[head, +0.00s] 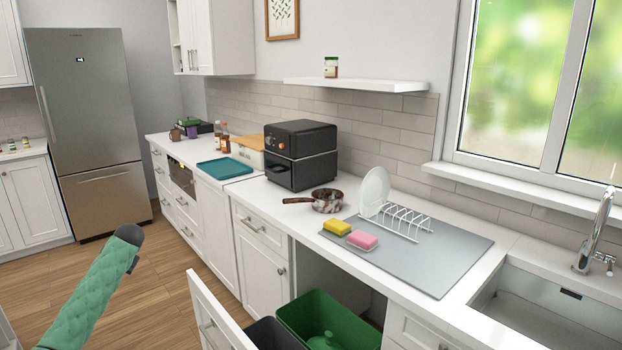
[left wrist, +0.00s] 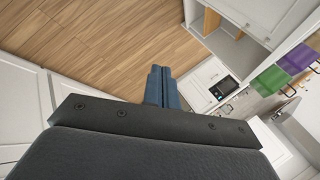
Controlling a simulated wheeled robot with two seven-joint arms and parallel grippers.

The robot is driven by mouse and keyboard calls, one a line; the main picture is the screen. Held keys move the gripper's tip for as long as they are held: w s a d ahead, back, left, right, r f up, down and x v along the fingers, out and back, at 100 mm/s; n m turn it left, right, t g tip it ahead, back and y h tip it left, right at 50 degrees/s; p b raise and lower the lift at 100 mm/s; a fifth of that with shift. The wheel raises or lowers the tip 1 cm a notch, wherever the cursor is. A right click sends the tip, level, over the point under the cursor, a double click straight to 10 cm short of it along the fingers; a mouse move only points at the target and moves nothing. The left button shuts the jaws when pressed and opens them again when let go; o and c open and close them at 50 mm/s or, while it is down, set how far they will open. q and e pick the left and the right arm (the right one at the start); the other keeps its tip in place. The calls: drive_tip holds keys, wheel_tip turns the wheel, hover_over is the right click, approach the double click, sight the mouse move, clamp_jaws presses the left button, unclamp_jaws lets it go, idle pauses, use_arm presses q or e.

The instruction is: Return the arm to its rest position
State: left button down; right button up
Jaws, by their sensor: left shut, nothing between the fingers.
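My left gripper (left wrist: 161,88) shows in the left wrist view with its two dark blue fingers together and nothing between them. It is over the wooden floor, with white cabinets around it. In the head view my left arm, in a green padded sleeve, comes in at the lower left and ends in a dark joint; its gripper is not seen there. My right arm and gripper are in neither view.
The white counter (head: 507,239) runs along the wall with an air fryer (head: 300,153), a pan (head: 327,201) and a grey mat (head: 455,260). Below it, a pulled-out front (head: 213,318) stands beside a green bin (head: 345,312). The wooden floor (head: 165,262) is clear near my arm.

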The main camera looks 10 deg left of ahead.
use_arm(q)
drive_tip(key=s+d+f+m+h, duration=0.1)
drive_tip(key=s+d+f, duration=0.2)
drive_tip(key=d+f, duration=0.6)
drive_tip(key=s+d+f+m+h, duration=0.15)
drive_tip(key=s+d+f, duration=0.25)
drive_tip(key=d+f, duration=0.45)
drive_tip(key=s+d+f+m+h, duration=0.1)
drive_tip(key=s+d+f, duration=0.3)
drive_tip(key=s+d, duration=0.65)
drive_tip(key=s+d+f+m+h, duration=0.1)
drive_tip(key=s+d+f, duration=0.5)
drive_tip(key=d, duration=0.7)
drive_tip(key=s+d+r+h, duration=0.1)
drive_tip(key=s+d+r, duration=0.1)
drive_tip(key=s+d, duration=0.4)
drive_tip(key=s+d+r+h, duration=0.2)
drive_tip(key=s+d, duration=0.4)
drive_tip(key=s, duration=0.6)
drive_tip(key=s+d+r+h, duration=0.1)
drive_tip(key=s+d+r, duration=0.1)
drive_tip(key=s+d, duration=0.4)
drive_tip(key=s, duration=0.3)
drive_tip(key=shift+s+d+r, duration=0.35)
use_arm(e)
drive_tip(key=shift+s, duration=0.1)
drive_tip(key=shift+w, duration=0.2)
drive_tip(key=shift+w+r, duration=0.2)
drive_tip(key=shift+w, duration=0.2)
